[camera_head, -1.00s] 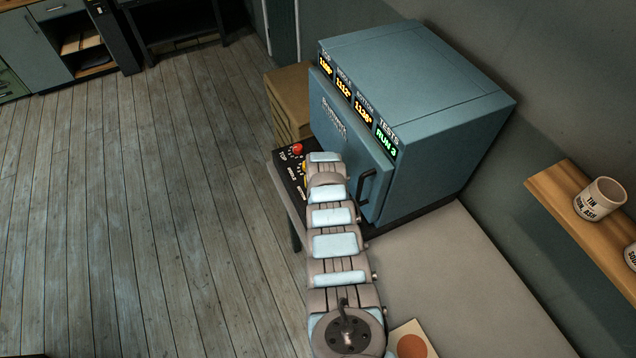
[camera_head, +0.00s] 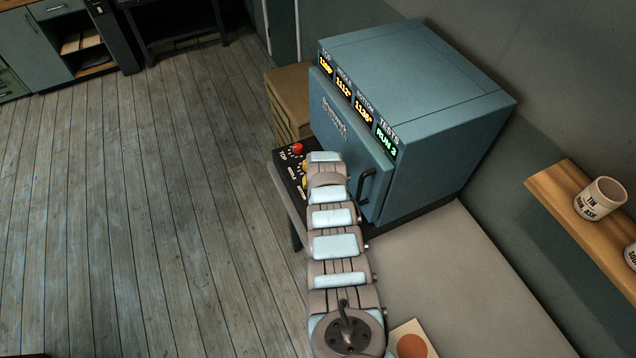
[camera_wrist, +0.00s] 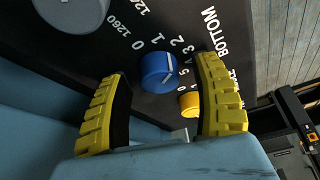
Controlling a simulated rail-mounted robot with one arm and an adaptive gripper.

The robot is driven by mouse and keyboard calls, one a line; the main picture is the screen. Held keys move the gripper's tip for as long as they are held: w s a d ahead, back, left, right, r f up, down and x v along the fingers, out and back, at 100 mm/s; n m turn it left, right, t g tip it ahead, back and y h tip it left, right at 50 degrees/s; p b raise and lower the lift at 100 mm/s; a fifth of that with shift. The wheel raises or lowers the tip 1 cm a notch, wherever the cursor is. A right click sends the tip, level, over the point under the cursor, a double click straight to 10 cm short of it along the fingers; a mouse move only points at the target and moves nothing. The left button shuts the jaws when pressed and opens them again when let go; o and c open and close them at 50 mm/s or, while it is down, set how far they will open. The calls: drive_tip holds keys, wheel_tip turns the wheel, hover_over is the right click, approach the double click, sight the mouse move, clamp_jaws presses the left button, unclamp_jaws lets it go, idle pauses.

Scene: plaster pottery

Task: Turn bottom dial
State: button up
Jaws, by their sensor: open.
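The blue dial (camera_wrist: 158,72) shows in the wrist view on the dark control panel (camera_wrist: 135,108), beside the word BOTTOM, with white numbers around it. A white pointer line marks its face. My gripper (camera_wrist: 164,70) has two yellow ribbed fingers, spread apart, one on each side of the blue dial in the picture. I cannot tell whether either finger touches it. In the head view my arm hides the blue dial and my gripper.
A yellow dial (camera_wrist: 190,104) sits close beyond the blue one, near the right finger. A large grey dial (camera_wrist: 72,8) is at the upper left. In the head view, a red dial (camera_head: 297,148) sits by the teal kiln (camera_head: 420,90). The kiln door handle (camera_head: 366,187) is beside my arm.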

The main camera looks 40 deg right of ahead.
drive_tip(key=shift+r, duration=0.35)
drive_tip(key=shift+v, duration=1.3)
drive_tip(key=v, duration=0.8)
drive_tip(key=shift+s+a+r, duration=0.15)
drive_tip(key=shift+s, duration=0.1)
drive_tip(key=shift+w+a, duration=0.1)
